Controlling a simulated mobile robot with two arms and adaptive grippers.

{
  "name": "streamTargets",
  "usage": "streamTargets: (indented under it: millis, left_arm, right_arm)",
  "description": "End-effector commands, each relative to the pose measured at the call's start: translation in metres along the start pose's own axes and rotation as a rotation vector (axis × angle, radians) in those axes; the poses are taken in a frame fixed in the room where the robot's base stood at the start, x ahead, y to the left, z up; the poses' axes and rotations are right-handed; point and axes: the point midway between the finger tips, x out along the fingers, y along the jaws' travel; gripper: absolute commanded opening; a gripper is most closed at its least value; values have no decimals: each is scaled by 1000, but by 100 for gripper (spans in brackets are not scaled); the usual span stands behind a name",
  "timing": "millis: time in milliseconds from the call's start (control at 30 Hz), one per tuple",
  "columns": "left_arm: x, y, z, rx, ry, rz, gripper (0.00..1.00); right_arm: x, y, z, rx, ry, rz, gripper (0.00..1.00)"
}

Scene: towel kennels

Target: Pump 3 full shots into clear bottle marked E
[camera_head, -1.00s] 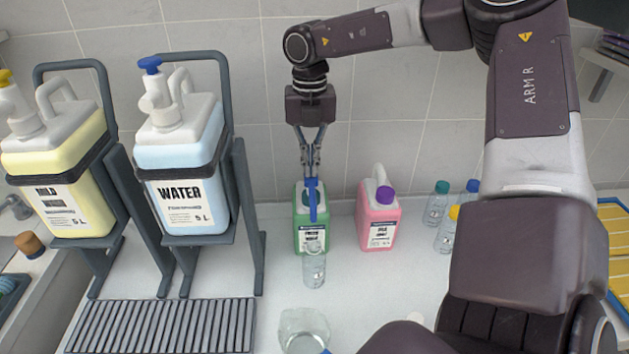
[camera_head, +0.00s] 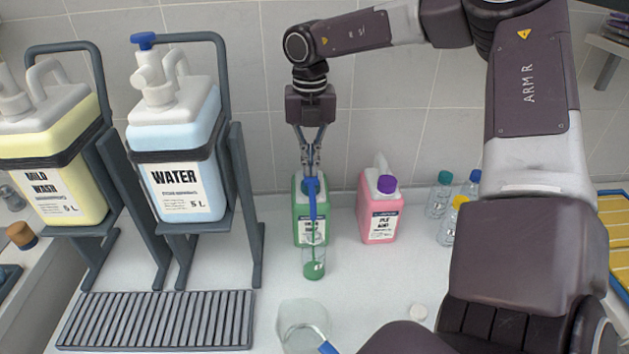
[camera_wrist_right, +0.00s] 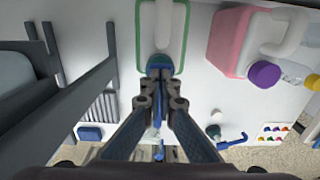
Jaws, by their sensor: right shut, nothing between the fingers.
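In the right wrist view the fingertips (camera_wrist_right: 158,92) partly hide the pump. My left gripper is not in view.
A pink jug (camera_head: 380,218) with a purple cap stands right of the green one. Several small capped bottles (camera_head: 440,195) stand farther right. A water container (camera_head: 178,175) and a yellow wash container (camera_head: 60,190) hang in stands at left. A clear beaker (camera_head: 303,320) is in front.

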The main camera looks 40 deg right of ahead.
Motion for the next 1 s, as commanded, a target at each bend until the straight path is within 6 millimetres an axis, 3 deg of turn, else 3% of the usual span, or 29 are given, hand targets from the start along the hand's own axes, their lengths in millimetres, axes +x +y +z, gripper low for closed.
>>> streamTargets:
  millis: [367, 1000]
  left_arm:
    - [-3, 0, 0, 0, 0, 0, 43]
    - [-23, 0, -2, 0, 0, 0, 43]
  right_arm:
    - [-4, -1, -2, 0, 5, -3, 0]
    - [-44, 0, 0, 0, 2, -2, 0]
